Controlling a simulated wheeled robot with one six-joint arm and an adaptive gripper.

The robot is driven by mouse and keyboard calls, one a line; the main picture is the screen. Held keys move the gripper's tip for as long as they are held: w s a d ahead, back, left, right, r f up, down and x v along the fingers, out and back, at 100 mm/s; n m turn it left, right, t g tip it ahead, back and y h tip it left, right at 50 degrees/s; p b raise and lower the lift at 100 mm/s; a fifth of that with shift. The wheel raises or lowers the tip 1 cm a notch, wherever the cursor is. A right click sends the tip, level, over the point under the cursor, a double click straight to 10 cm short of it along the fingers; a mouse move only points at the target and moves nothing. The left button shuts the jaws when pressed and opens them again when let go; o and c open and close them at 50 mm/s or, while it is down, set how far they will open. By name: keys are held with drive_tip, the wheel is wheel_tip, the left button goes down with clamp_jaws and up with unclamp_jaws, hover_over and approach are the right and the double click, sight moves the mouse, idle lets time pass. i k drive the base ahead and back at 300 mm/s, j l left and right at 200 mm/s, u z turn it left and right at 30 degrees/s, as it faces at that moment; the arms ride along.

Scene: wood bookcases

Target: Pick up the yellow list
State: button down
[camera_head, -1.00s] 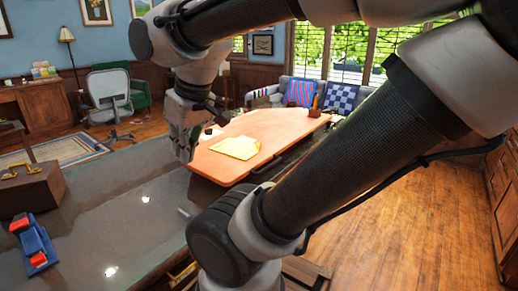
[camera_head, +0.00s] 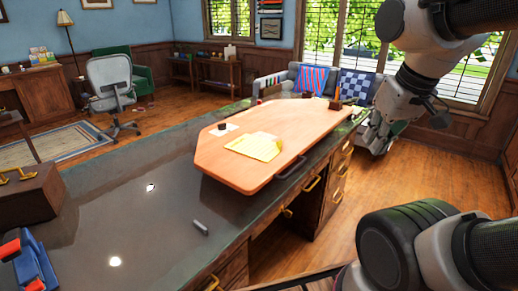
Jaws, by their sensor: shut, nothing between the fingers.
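The yellow list (camera_head: 258,147) lies flat on the orange-brown wooden board (camera_head: 232,175) on the dark-topped desk, in the middle of the view. It looks like a yellow sheet or small stack of paper, with a paler part on top. My gripper (camera_head: 376,146) is to the right of the list, past the board's right edge, pointing down. It is shut and empty, well apart from the list. The list is fully in view.
A white paper with a small dark item (camera_head: 222,129) lies behind the list. Small dark items and an orange upright object stand at the board's far end. A grey stapler-like piece (camera_head: 201,228) lies on the desk. A wooden box (camera_head: 28,197) and a blue-red object (camera_head: 35,265) are at left.

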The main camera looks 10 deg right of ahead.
sight(263, 150)
drive_tip(key=u, duration=1.7)
drive_tip(key=z, duration=1.7)
drive_tip(key=i+l, duration=0.55)
drive_tip(key=l+u, duration=0.05)
